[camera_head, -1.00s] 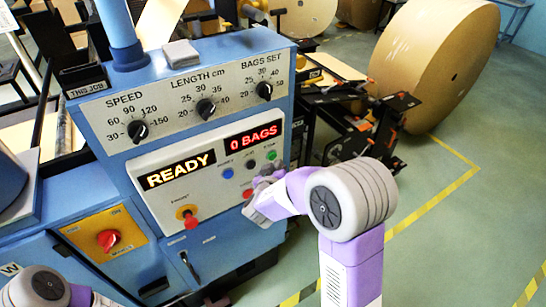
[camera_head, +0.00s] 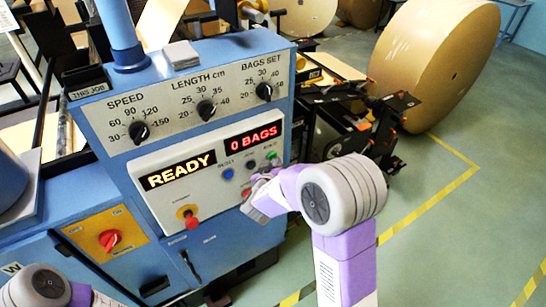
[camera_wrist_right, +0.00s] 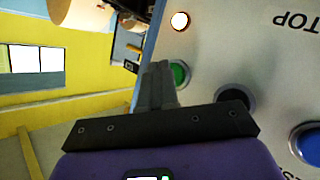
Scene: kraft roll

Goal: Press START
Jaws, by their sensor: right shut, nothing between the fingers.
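The green button (camera_head: 271,156) is at the upper right of the control panel (camera_head: 210,205), below the red "0 BAGS" display (camera_head: 253,137). The other display (camera_head: 178,171) reads "READY". My right gripper (camera_head: 260,192) is in front of the panel's right part, below the green button, and partly covers the controls there. In the right wrist view its shut, empty fingers (camera_wrist_right: 157,82) are beside the green button (camera_wrist_right: 180,74) and overlap its left edge. I cannot tell whether they touch it. My left gripper is out of view; only part of that arm shows.
A blue button (camera_head: 228,174) and a black button (camera_head: 250,164) sit left of the green one. A red mushroom knob (camera_head: 191,221) sticks out lower left. Three dials, one of them SPEED (camera_head: 139,132), are above. A large kraft roll (camera_head: 430,65) stands at the right.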

